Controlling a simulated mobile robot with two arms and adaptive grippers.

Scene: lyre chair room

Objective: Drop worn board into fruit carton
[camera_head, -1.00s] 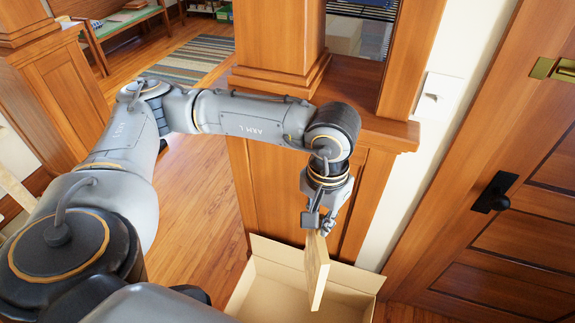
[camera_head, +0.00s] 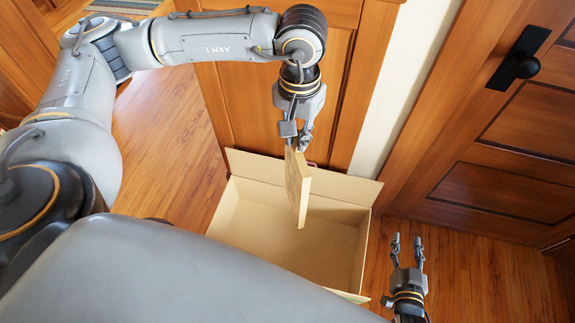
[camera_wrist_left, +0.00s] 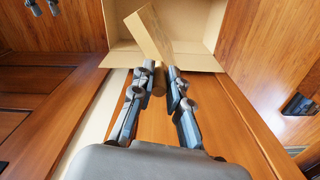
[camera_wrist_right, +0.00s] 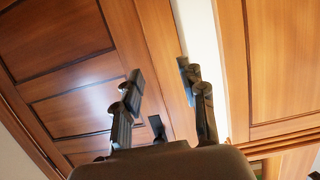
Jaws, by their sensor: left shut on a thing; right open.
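The worn board (camera_head: 298,187) is a thin tan wooden slab. My left gripper (camera_head: 296,146) is shut on its upper end, and the board hangs tilted from the fingers over the open carton. It also shows between the fingertips in the left wrist view (camera_wrist_left: 148,36). The fruit carton (camera_head: 225,212) is an open cardboard box on the floor with its flaps out. The inside that I can see looks empty; its near side is hidden behind my own body. My right gripper (camera_head: 407,250) is open and empty, to the right of the carton.
A wooden panelled pillar (camera_head: 265,100) stands right behind the carton. A panelled door (camera_head: 500,170) with a black handle (camera_head: 522,67) is at the right. Bare wooden floor (camera_head: 165,150) lies left of the carton.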

